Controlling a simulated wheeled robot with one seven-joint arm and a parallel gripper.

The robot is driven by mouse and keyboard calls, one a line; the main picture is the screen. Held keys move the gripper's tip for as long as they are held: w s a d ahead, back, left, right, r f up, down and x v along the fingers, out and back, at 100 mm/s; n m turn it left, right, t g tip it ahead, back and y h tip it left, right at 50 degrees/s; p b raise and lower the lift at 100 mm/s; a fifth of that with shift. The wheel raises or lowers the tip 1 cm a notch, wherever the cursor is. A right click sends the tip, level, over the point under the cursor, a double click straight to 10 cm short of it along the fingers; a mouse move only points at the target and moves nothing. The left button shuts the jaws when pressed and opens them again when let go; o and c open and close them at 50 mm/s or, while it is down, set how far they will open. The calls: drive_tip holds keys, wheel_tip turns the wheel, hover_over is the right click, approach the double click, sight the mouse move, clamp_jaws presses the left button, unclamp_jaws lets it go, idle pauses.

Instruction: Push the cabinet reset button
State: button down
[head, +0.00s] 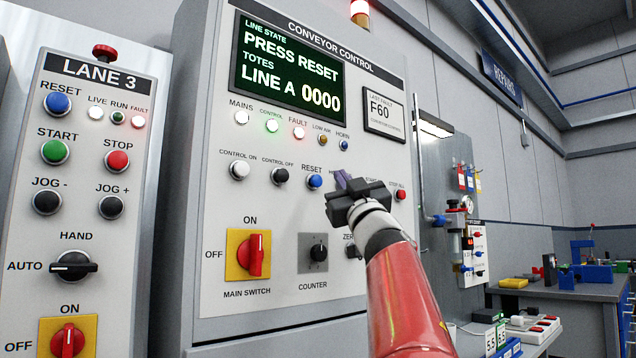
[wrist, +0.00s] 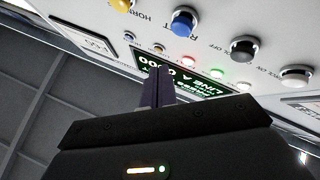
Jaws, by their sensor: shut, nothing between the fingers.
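The conveyor control cabinet (head: 290,100) has a blue RESET button (head: 315,181) in its middle row, right of the black CONTROL OFF button (head: 280,175). The blue button also shows in the wrist view (wrist: 184,22), above and slightly right of the fingertips. My gripper (head: 342,181) is shut and empty, its tips just right of the blue button in the head view. In the wrist view my gripper (wrist: 160,72) has its fingers together, with a visible gap in the picture to the button. The display (head: 291,68) reads PRESS RESET, and the FAULT lamp (head: 299,132) glows red.
A separate LANE 3 panel (head: 90,190) at the left has its own blue RESET button (head: 57,103). A yellow HORN button (wrist: 122,5) is beside the cabinet's blue button. The red MAIN SWITCH (head: 249,256) is below. A workbench (head: 570,290) stands at right.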

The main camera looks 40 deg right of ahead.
sight(320, 177)
drive_tip(key=shift+w+a+p, duration=0.15)
drive_tip(key=shift+w+p, duration=0.15)
drive_tip(key=shift+w, duration=1.6)
drive_tip(key=shift+w, duration=0.1)
idle(0.5)
drive_tip(key=shift+w, duration=0.3)
drive_tip(key=shift+w+a+p, duration=0.1)
drive_tip(key=shift+w+p, duration=0.3)
drive_tip(key=shift+w, duration=0.4)
idle(0.9)
drive_tip(key=shift+s, duration=1.2)
drive_tip(key=s, duration=0.5)
drive_tip(key=shift+d, duration=0.3)
